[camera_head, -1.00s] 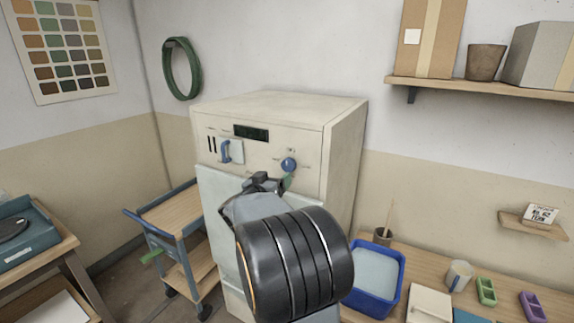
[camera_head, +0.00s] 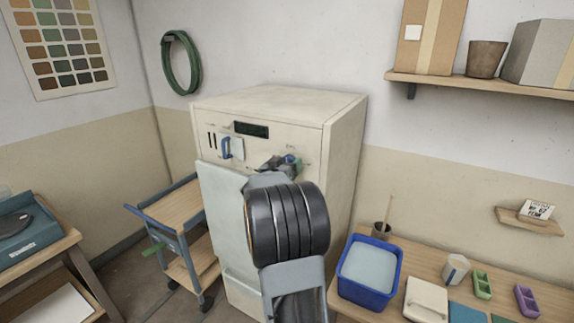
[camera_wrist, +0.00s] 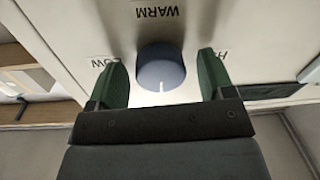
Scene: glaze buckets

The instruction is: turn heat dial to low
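The heat dial (camera_wrist: 161,67) is a blue-grey round knob on the cream front panel of the kiln cabinet (camera_head: 345,135). In the wrist view its white mark points to the bottom of the picture, away from the WARM label (camera_wrist: 156,12). A LOW label (camera_wrist: 103,62) is at left, partly hidden by a finger, and a label starting with H is at right, mostly hidden. My gripper (camera_wrist: 161,60) is open, with one green finger on each side of the dial and a visible gap to both. In the head view my gripper (camera_head: 281,164) covers most of the dial.
The panel also carries a dark display (camera_head: 251,129) and a blue handle (camera_head: 225,148). A wheeled cart (camera_head: 175,210) stands left of the cabinet. A workbench with a blue basin (camera_head: 345,282) is at right, below a wall shelf (camera_head: 480,84).

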